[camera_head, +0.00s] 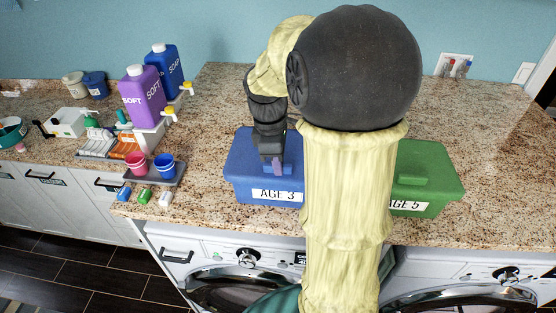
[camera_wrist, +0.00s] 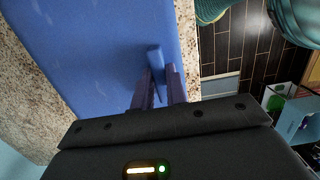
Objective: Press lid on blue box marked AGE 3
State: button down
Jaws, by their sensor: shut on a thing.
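The blue box (camera_head: 238,189) marked AGE 3 stands on the granite counter near its front edge, label facing forward. Its flat blue lid (camera_head: 248,152) lies over its top; the lid also fills much of the wrist view (camera_wrist: 95,60). My arm hides the box's right end. My gripper (camera_head: 274,165) points down at the middle of the lid. In the wrist view its two fingers (camera_wrist: 158,85) are shut on the lid's raised blue handle (camera_wrist: 154,57). I cannot tell whether the lid sits fully flush all round.
A green box (camera_head: 430,197) marked AGE 5 stands to the right, partly behind my arm. At left are a purple SOFT bottle (camera_head: 142,97), a blue SOAP bottle (camera_head: 164,68) and a tray (camera_head: 143,177) with pink and blue cups. Washing machines (camera_head: 237,275) sit below the counter.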

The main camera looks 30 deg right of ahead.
jog(key=c, duration=0.9)
grip_release()
jog(key=shift+o, duration=0.2)
jog(key=shift+r, duration=0.1)
jog(key=shift+r+p, duration=3.85)
jog(key=shift+r, duration=0.1)
grip_shut()
